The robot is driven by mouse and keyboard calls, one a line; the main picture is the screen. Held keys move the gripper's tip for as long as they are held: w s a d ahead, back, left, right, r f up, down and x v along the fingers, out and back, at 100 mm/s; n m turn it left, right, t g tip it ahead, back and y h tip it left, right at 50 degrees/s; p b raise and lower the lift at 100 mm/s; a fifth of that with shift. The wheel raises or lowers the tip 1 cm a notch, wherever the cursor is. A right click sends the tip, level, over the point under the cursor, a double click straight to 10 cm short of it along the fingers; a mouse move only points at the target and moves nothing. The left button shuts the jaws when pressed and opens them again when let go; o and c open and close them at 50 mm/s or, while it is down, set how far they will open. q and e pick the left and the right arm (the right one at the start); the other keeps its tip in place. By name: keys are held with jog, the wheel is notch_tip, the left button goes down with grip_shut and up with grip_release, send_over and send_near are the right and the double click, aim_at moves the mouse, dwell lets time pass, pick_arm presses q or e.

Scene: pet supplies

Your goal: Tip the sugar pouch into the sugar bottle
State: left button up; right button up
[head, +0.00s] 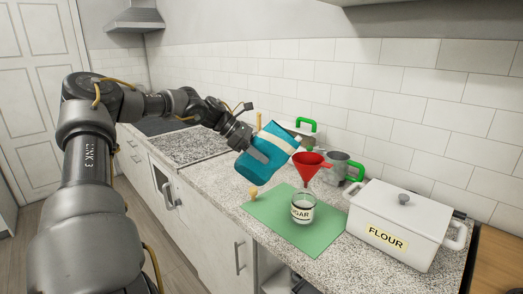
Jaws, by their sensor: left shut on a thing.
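The sugar pouch (256,165) is teal with a pale band and hangs tilted above the counter. My left gripper (258,155) is shut on it. The pouch's upper right end is close to a red funnel (308,168). I cannot tell whether the pouch is open, and I see no sugar falling. My right gripper is not in view.
A white flour box (395,222) with a lid stands right of the bottle. Behind the funnel are a grey pot with a green handle (343,166) and another green-handled item (306,125). The grey speckled counter (215,158) is bare at left.

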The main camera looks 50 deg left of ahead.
aim_at(262, 131)
pick_arm(q)
jog(key=shift+r+p, duration=0.25)
jog(key=shift+p, duration=0.15)
jog(key=shift+s+a+r+g+y+p, duration=0.1)
jog(key=shift+a+g+y+p, duration=0.05)
jog(key=shift+g+y+p, duration=0.35)
jog(key=shift+s+a+r+g+y+p, duration=0.15)
jog(key=shift+r+g+y+p, duration=0.3)
jog(key=shift+p, duration=0.9)
jog(key=shift+r+g+y+p, duration=0.65)
jog(key=shift+y+p, duration=0.2)
jog(key=shift+p, duration=0.5)
jog(key=shift+r+g+y+p, duration=0.7)
jog(key=shift+r+p, duration=0.05)
jog(key=shift+p, duration=0.6)
jog(key=shift+w+d+r+g+y+p, duration=0.2)
jog(key=shift+r+g+y+p, duration=0.2)
jog(key=shift+r+p, duration=0.25)
jog(key=shift+w+d+r+g+y+p, duration=0.15)
jog(key=shift+r+g+y+p, duration=0.25)
jog(key=shift+p, duration=0.4)
